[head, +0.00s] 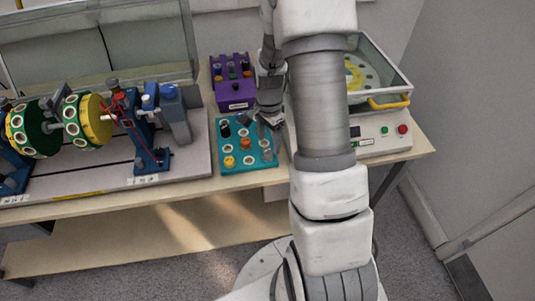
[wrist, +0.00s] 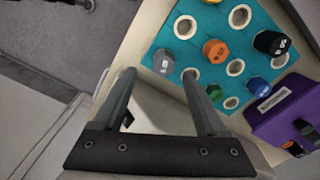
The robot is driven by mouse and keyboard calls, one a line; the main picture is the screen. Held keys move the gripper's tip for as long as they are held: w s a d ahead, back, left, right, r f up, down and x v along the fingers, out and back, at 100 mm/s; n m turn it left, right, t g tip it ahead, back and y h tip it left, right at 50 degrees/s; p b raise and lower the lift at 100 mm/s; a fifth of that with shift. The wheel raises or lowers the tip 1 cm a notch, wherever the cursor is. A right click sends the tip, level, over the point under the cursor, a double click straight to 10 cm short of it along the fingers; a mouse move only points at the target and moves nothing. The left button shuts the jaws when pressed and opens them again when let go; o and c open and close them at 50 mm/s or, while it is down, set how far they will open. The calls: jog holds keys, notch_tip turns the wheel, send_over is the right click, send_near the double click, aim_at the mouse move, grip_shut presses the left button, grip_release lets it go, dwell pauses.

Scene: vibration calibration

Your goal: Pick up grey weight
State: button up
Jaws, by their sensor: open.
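The grey weight (wrist: 163,62) sits in the teal holed tray (wrist: 185,8), near its edge. In the wrist view it appears between and just beyond the fingertips of my gripper (wrist: 160,76). My gripper is open with nothing between its fingers. In the head view my gripper (head: 272,132) hangs over the right side of the teal tray (head: 232,171). The grey weight (head: 268,155) shows near the tray's front right corner, close to the fingers. I cannot tell the exact height gap.
Orange (wrist: 215,51), black (wrist: 270,43), blue (wrist: 257,86) and green (wrist: 213,92) weights stand in the tray. A purple holder (head: 235,93) is behind it. A rotor rig (head: 75,125) stands left, and a lidded machine (head: 380,130) stands right.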

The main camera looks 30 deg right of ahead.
aim_at(267, 150)
jog(key=shift+w+f, duration=0.15)
jog(key=shift+f, duration=1.3)
jog(key=shift+w+f, duration=0.15)
jog(key=shift+f, duration=1.3)
grip_shut()
